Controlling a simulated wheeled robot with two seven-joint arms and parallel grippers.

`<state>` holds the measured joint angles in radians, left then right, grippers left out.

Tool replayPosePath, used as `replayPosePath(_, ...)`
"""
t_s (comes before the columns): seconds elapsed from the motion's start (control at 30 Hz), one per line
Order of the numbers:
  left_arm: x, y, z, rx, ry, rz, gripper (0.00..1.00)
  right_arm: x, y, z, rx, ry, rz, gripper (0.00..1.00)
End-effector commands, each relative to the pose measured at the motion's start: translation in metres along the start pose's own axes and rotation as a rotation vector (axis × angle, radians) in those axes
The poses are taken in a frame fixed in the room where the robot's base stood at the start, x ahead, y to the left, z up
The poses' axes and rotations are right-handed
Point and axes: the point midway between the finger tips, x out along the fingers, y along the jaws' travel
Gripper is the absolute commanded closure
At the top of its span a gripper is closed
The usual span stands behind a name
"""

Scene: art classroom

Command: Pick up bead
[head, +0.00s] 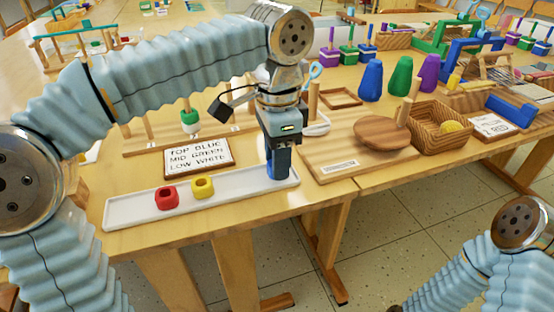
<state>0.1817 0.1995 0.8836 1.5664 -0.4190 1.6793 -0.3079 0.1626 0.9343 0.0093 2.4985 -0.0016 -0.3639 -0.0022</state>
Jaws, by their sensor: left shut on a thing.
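My left gripper (279,172) reaches down over the right end of a long white tray (135,215). It is shut on a blue bead (283,163), which is mostly hidden by the fingers. A red bead (166,198) and a yellow bead (203,187) sit in the tray to the left. Behind, a green bead (190,118) is on a peg of a wooden stand, with white showing at it. A card (199,156) reads "TOP BLUE, MID GREEN, LOW WHITE". My right gripper is out of view; only its arm shows at lower right.
Right of the tray is a wooden board (345,172) with a round wooden disc (382,134) on it. Blue, green and purple cones (400,78) stand behind. The table's front edge is close to the tray.

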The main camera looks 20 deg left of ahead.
Motion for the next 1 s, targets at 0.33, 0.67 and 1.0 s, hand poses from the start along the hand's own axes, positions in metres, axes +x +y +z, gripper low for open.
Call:
replayPosePath(0.33, -0.074, 0.038, -0.006, 0.006, 0.004, -0.003, 0.91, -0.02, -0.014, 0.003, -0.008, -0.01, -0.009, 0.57)
replayPosePath(0.67, -0.115, 0.115, -0.014, 0.006, 0.0, -0.001, 0.91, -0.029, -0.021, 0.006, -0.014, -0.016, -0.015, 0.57)
replayPosePath(1.0, -0.124, 0.14, -0.017, 0.0, 0.0, -0.001, 0.91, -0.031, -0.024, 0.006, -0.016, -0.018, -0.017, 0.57)
